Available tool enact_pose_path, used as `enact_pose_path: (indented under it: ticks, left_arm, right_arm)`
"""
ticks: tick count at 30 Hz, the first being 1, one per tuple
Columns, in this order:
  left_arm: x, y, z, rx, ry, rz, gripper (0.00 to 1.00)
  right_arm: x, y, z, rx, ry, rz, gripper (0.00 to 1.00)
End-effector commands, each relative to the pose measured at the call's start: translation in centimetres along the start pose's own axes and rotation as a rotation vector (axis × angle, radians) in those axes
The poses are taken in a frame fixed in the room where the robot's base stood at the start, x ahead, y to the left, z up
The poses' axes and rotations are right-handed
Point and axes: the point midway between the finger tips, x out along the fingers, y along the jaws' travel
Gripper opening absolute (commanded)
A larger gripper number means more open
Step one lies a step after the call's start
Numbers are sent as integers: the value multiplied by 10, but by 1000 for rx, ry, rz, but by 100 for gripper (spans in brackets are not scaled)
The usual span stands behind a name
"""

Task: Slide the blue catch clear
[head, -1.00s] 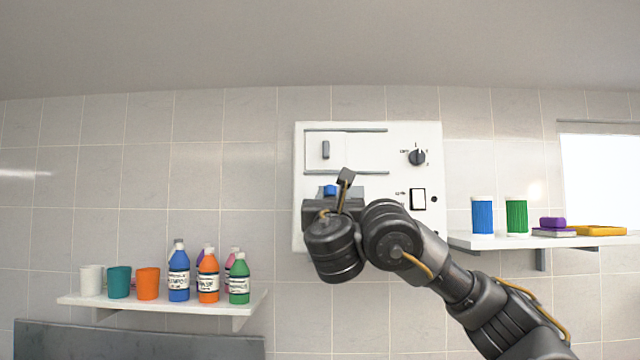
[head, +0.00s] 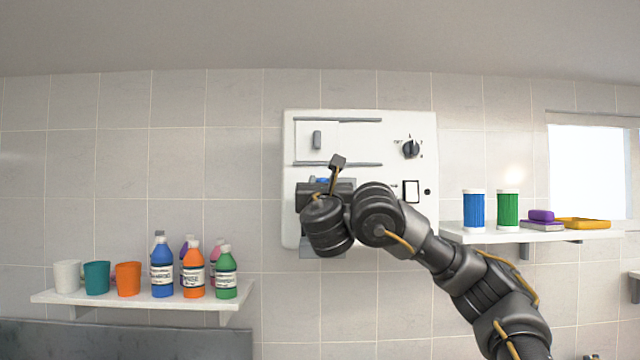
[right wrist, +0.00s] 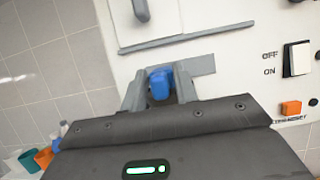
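A white wall panel (head: 400,125) carries the blue catch (head: 322,180), a small block low on its left part. In the right wrist view the blue catch (right wrist: 160,82) sits between the two grey fingers of my right gripper (right wrist: 160,90). The fingers flank it closely at left and right; I cannot tell whether they press on it. A grey strip (right wrist: 200,65) shows right of the catch. In the head view my right gripper (head: 325,190) is at the panel's lower left, largely hidden by my wrist. My left gripper is not in view.
The panel also has rails, a grey handle (head: 317,140), a dark knob (head: 411,149), a rocker switch (head: 411,191) and an orange button (right wrist: 291,108). A left shelf (head: 140,302) holds cups and bottles; a right shelf (head: 455,235) holds canisters and soap-like blocks.

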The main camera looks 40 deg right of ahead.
Motion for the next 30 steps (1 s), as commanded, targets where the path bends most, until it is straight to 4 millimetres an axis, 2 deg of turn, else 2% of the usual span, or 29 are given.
enact_pose_path:
  ticks: [1,4,5,11,16,21,30]
  left_arm:
    - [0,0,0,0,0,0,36]
    - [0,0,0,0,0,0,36]
    - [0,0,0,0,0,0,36]
    - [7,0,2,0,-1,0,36]
    - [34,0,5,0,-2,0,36]
    - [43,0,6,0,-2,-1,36]
    - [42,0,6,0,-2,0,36]
  right_arm:
    - [-1,1,2,2,-3,2,15]
    - [-1,2,2,3,-3,3,2]
    - [-1,2,2,3,-3,3,0]
    - [-2,-4,-1,5,-4,1,0]
    - [-3,-38,-4,8,-5,-3,0]
    - [-1,-61,-1,6,-4,0,0]
    - [0,-65,2,3,-3,0,0]
